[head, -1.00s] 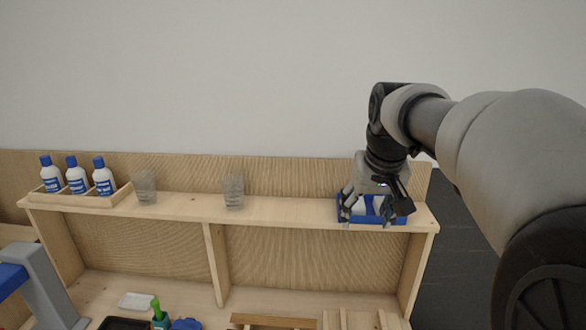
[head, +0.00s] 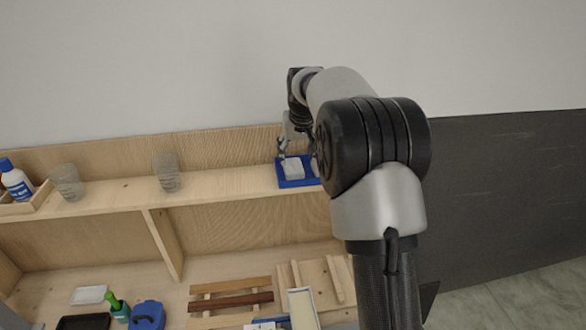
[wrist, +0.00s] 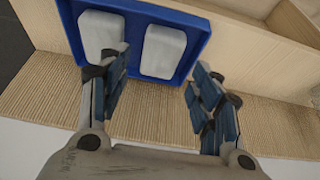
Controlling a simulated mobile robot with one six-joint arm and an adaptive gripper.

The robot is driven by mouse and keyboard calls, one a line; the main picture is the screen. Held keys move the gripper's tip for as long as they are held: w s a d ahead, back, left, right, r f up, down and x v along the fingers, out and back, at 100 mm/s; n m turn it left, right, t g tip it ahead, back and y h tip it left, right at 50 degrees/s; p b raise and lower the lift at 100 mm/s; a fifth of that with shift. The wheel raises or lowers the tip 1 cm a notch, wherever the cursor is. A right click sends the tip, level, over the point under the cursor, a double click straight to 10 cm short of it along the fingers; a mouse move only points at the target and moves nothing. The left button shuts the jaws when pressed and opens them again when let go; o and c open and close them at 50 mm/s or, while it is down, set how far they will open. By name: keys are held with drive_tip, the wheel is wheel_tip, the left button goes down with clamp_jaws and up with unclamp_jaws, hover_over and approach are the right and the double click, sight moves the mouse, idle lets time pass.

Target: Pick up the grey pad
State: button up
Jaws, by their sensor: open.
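A blue tray (head: 297,184) stands on the upper shelf with pale pads in it. In the wrist view the tray (wrist: 196,32) holds two light pads side by side, a left pad (wrist: 100,35) and a right pad (wrist: 163,52). Both look pale grey to white; I cannot tell which is the grey one. One pad (head: 293,168) shows clearly in the head view, and my arm hides the tray's right side. My gripper (wrist: 160,70) is open and empty, its fingers on either side of the right pad in the picture; I cannot tell their height above it.
Two clear glasses (head: 166,172) and a white bottle (head: 16,180) stand farther left on the shelf. The shelf's back board (head: 225,146) rises behind the tray. Below lie a white pad (head: 88,294), a blue container (head: 147,314) and wooden pieces (head: 230,301).

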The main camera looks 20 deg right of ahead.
sight(294, 166)
drive_tip(key=p+x, duration=0.1)
drive_tip(key=x, duration=0.5)
drive_tip(key=shift+w+a+f, duration=0.15)
drive_tip(key=shift+w+f, duration=0.2)
drive_tip(key=shift+s, duration=0.1)
drive_tip(key=shift+c, duration=0.3)
drive_tip(key=c, duration=0.6)
drive_tip(key=shift+r, duration=0.15)
drive_tip(key=shift+c, duration=0.2)
wheel_tip(294, 166, up, 20)
drive_tip(key=p, duration=0.2)
drive_tip(key=shift+p, duration=0.35)
